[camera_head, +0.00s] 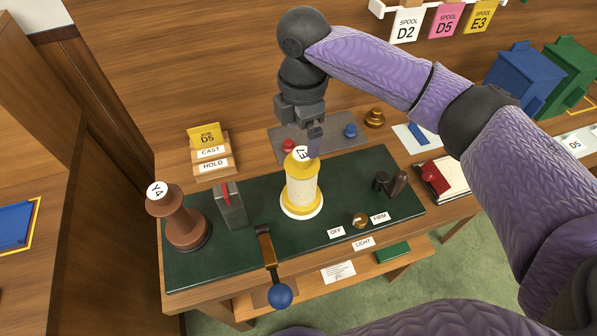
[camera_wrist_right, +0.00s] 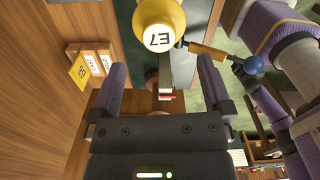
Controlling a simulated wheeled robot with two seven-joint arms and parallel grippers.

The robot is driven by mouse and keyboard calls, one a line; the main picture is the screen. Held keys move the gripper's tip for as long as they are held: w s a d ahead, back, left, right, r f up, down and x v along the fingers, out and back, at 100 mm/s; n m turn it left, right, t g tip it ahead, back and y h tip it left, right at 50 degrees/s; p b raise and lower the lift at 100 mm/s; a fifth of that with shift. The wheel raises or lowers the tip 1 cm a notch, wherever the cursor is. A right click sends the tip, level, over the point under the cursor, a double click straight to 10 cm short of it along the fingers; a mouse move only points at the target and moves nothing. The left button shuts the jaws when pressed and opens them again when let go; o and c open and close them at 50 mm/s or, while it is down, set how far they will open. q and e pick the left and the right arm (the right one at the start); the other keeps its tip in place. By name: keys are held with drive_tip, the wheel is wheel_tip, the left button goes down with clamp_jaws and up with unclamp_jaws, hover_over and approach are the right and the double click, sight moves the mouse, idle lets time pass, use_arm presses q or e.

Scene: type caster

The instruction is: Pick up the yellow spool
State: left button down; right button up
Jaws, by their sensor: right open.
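The yellow spool (camera_head: 302,187) stands upright on a white round base on the dark green bench mat. It has a cream middle and a white top label that starts with E. In the right wrist view the yellow spool (camera_wrist_right: 163,17) shows at the top, just beyond the fingertips. My right gripper (camera_head: 315,138) is above and slightly behind the spool's top, pointing down. In the right wrist view my right gripper (camera_wrist_right: 160,75) has its two purple fingers wide apart with nothing held between them. My left gripper does not show.
A brown spool labelled Y4 (camera_head: 183,220) stands at the mat's left. A grey block with a red strip (camera_head: 230,206) and a blue-knobbed lever (camera_head: 279,294) are nearby. A brass knob (camera_head: 360,220) and dark posts (camera_head: 382,183) are to the right. A card holder (camera_head: 210,165) stands behind.

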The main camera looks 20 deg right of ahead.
sight(302, 153)
wheel_tip(302, 153, down, 7)
drive_tip(key=shift+r+b, duration=0.1)
drive_tip(key=shift+b, duration=0.45)
drive_tip(key=shift+r, duration=0.1)
clamp_jaws()
idle(0.9)
